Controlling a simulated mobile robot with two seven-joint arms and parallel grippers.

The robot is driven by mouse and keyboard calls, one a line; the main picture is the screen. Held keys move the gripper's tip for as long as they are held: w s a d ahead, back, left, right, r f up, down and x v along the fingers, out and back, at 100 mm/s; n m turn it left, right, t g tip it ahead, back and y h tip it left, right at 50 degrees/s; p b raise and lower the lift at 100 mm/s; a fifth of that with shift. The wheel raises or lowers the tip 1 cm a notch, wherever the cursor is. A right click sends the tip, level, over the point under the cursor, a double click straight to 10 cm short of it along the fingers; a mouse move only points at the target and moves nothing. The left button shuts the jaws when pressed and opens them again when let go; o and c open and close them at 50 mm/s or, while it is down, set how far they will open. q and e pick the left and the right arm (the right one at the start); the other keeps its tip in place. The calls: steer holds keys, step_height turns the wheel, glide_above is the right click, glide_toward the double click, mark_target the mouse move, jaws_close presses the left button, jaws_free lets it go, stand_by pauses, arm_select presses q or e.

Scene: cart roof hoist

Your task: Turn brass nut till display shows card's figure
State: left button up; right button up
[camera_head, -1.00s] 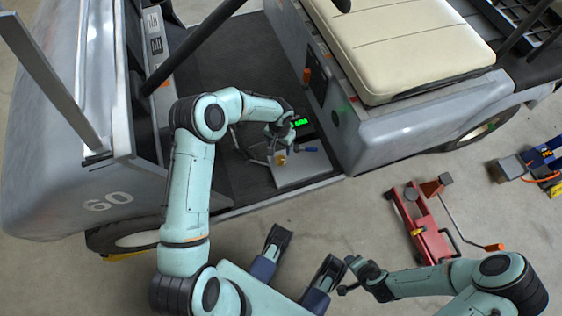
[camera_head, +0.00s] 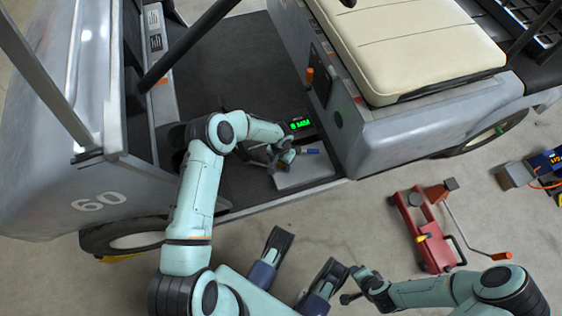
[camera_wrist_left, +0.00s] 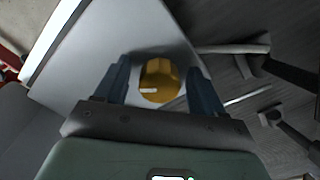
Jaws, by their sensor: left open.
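The brass nut (camera_wrist_left: 159,81) is a round, lobed knob with a pale mark on its left side. It sits on a light grey plate (camera_wrist_left: 110,48) in the left wrist view. My left gripper (camera_wrist_left: 160,78) is open, with one finger on each side of the nut; I cannot tell whether they touch it. In the head view the left gripper (camera_head: 284,160) is over the plate on the cart floor and hides the nut. The display (camera_head: 300,125) glows green behind it, its figures too small to read. My right gripper (camera_head: 348,287) is low in the head view. I cannot make out the card.
The cart's cream seat (camera_head: 415,45) and side panel stand to the right. A red floor jack (camera_head: 422,228) with an orange-tipped handle is on the floor at right. Pedals show in the left wrist view (camera_wrist_left: 265,62).

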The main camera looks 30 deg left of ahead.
arm_select(q)
steer(key=shift+c, duration=0.3)
steer(key=c, duration=1)
steer(key=shift+o, duration=0.2)
steer(key=shift+n, duration=0.4)
steer(key=n, duration=0.2)
steer(key=shift+n, duration=0.4)
steer(key=n, duration=0.3)
steer(key=shift+d+n, duration=0.1)
steer(key=shift+n, duration=0.2)
steer(key=n+b, duration=0.1)
steer(key=n, duration=0.5)
steer(key=shift+d+n, duration=0.1)
steer(key=shift+n, duration=0.3)
arm_select(e)
steer(key=shift+s+d+f+g, duration=0.15)
steer(key=shift+s+f+g, duration=0.25)
steer(key=shift+s+f, duration=0.55)
steer(key=shift+s, duration=0.1)
